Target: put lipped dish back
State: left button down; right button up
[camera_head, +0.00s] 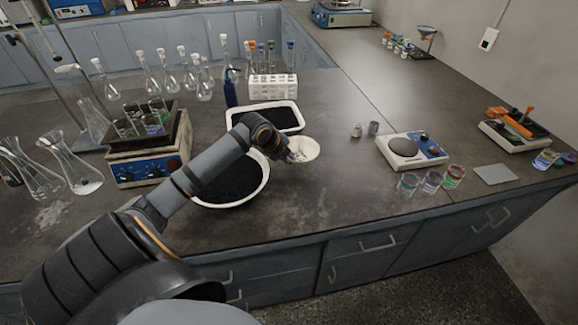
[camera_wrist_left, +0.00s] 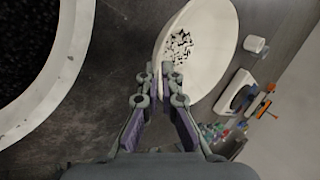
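The lipped dish (camera_head: 305,148) is a small white dish at the middle of the bench, right of the large round bowl. In the left wrist view the dish (camera_wrist_left: 217,40) shows a white inside with a few dark grains. My left gripper (camera_head: 287,156) reaches it from the left. In the wrist view the left gripper's fingertips (camera_wrist_left: 160,72) are close together at the dish's near rim, with a thin pale edge between them. Whether the dish touches the bench is hard to tell. My right gripper is in neither view.
A large white bowl (camera_head: 264,184) of black grains stands partly behind my left arm. A white rectangular tray (camera_head: 297,113) of black grains lies behind it.

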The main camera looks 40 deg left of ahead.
pick_arm(q)
jog(key=f, duration=0.3)
jog(key=shift+w+a+f+p, duration=0.1)
jog(key=shift+w+f+p, duration=0.2)
jog(key=shift+f, duration=0.1)
jog(key=c, duration=1.5)
grip_release()
jog(key=shift+s, duration=0.1)
jog(key=shift+r, duration=0.15)
jog(key=shift+s+a+r, duration=0.15)
jog(key=shift+s+r, duration=0.1)
jog(key=shift+r, duration=0.1)
jog(key=p+v, duration=0.7)
jog(key=v, duration=0.4)
